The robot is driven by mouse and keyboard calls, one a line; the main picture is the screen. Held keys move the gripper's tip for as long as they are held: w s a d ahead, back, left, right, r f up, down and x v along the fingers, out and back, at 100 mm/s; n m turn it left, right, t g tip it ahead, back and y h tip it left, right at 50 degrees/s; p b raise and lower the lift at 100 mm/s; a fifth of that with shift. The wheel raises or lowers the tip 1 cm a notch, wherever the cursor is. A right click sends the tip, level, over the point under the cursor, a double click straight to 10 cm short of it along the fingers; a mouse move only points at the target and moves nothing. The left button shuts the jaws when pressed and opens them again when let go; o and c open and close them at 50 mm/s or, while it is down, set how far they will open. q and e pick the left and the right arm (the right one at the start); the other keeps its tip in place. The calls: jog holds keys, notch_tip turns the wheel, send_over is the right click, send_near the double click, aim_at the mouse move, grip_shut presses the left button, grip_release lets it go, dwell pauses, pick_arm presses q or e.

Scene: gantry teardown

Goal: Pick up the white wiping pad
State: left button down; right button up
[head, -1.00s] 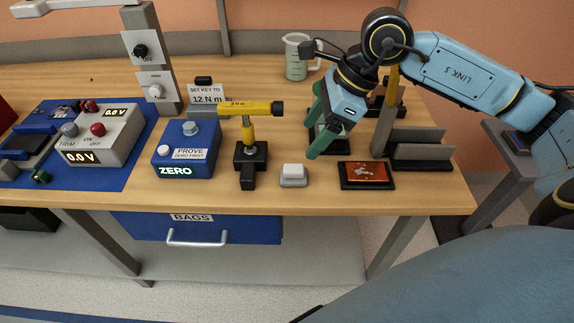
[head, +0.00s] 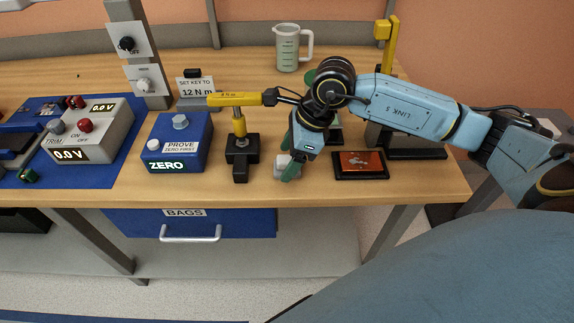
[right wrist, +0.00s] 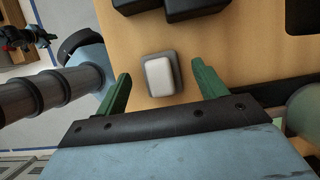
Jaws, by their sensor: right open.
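The white wiping pad (head: 280,167) sits on a grey base on the wooden bench near its front edge, partly hidden by my right gripper in the head view. In the right wrist view the pad (right wrist: 159,75) shows whole, lying between the lines of the two green fingers, a little beyond their tips. My right gripper (head: 290,160) is open and empty, just above and beside the pad. Its fingers (right wrist: 162,84) show apart in the wrist view. I cannot tell the exact height gap. My left gripper is not in view.
A yellow torque tool on a black stand (head: 240,160) stands just left of the pad. A dark tray with an orange-brown plate (head: 360,164) lies to the right. A blue ZERO box (head: 178,143) is further left. A beaker (head: 288,48) stands at the back.

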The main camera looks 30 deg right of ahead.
aim_at(287, 158)
jog(key=shift+a+f, duration=0.15)
jog(key=shift+f, duration=0.25)
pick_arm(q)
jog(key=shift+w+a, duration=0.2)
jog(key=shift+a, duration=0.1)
